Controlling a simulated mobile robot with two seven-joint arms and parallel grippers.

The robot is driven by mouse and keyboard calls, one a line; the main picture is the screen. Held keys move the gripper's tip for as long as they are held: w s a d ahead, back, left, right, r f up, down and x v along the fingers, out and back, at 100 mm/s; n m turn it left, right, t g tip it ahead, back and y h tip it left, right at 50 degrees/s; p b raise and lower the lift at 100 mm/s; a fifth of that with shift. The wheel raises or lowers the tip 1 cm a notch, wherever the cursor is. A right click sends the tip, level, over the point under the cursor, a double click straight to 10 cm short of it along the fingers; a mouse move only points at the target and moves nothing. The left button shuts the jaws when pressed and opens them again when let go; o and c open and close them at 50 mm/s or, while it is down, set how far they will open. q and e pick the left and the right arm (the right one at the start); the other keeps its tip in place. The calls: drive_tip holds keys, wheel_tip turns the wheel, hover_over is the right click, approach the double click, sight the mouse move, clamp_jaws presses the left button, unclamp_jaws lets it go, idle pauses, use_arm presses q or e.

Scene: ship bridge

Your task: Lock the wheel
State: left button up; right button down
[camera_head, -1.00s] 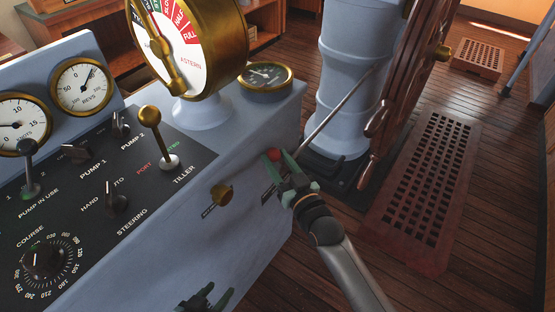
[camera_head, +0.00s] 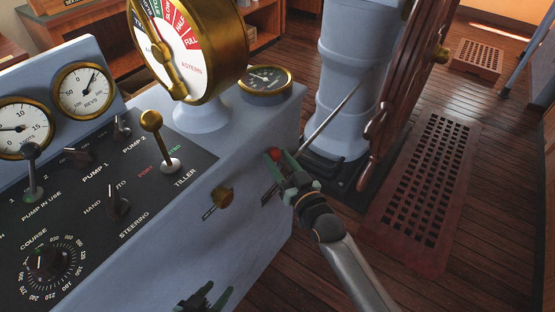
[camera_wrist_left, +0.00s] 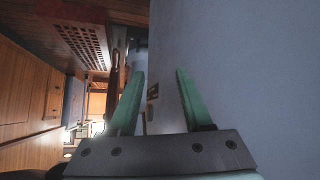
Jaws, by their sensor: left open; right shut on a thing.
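The ship's wheel (camera_head: 398,85) is wooden and stands nearly edge-on beside a pale blue pedestal (camera_head: 345,75). A lever with a red knob (camera_head: 274,154) sits at a dark slot on the console's right side face. My right gripper (camera_head: 284,168) is shut at this lever, its green fingers around or just below the red knob; they hide part of it. My left gripper (camera_head: 208,298) is open and empty, low in front of the console's side. Its green fingers also show, spread apart, in the left wrist view (camera_wrist_left: 158,100).
The blue console (camera_head: 250,155) carries gauges, switches and a brass-knobbed tiller lever (camera_head: 152,122). A thin metal rod (camera_head: 330,112) slants before the pedestal. A reddish grating (camera_head: 430,180) lies on the wooden floor.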

use_arm(q)
drive_tip(key=f+b, duration=0.1)
drive_tip(key=d+b, duration=0.1)
drive_tip(key=b, duration=0.1)
drive_tip(key=shift+w+f, duration=0.2)
drive_tip(key=shift+f, duration=0.2)
use_arm(e)
drive_tip(key=w+d+m+g, duration=0.6)
drive_tip(key=w+d+m, duration=0.2)
drive_tip(key=w, duration=0.5)
drive_tip(key=shift+d+r+m+y, duration=0.15)
drive_tip(key=shift+d+m+y, duration=0.25)
drive_tip(key=shift+d, duration=0.35)
use_arm(q)
drive_tip(key=shift+s+a, duration=0.1)
drive_tip(key=shift+s+f, duration=0.2)
drive_tip(key=shift+f, duration=0.05)
use_arm(e)
drive_tip(key=shift+c, duration=1.9)
unclamp_jaws()
use_arm(q)
drive_tip(key=shift+r, duration=0.1)
use_arm(e)
drive_tip(key=shift+d, duration=0.1)
